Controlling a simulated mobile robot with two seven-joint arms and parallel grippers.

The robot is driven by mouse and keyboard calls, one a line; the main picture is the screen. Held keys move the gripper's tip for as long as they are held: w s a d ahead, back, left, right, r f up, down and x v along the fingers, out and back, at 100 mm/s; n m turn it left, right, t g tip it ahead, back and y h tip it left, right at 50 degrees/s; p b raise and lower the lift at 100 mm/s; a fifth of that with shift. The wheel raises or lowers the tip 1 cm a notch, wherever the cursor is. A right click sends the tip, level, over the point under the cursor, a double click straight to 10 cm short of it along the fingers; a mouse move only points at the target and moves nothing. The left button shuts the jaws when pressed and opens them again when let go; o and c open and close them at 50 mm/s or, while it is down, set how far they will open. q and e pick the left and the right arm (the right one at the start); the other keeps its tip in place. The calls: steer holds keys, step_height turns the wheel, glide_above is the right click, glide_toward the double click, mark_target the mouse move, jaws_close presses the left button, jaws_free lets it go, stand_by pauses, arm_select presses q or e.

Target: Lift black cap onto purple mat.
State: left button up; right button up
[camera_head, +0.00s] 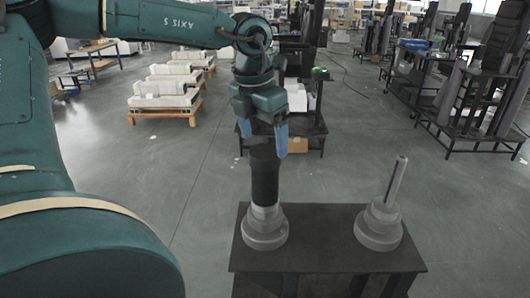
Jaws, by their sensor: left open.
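A black cylinder (265,178), which may be the black cap, stands upright on a stepped grey round base (264,232) at the left of a dark table. My left gripper (263,143) has blue fingers and points down at the cylinder's top. The fingers are open, one to each side of the cylinder's upper end in the picture; I cannot tell whether they touch it. The gripper hides the very top. No purple mat shows in view. My right gripper is not in view.
A second grey base (378,228) with a thin, slightly tilted grey rod (396,181) stands on the right of the dark table (318,254). The tabletop between the bases is clear. Behind are a dark rack, pallets (165,104) and shelving on open grey floor.

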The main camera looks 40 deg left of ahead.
arm_select(q)
steer(key=shift+w+f, duration=0.15)
steer(key=shift+f, duration=0.55)
steer(key=shift+w+f, duration=0.1)
steer(key=shift+f, duration=0.55)
steer(key=shift+c, duration=0.5)
steer(key=c, duration=1.1)
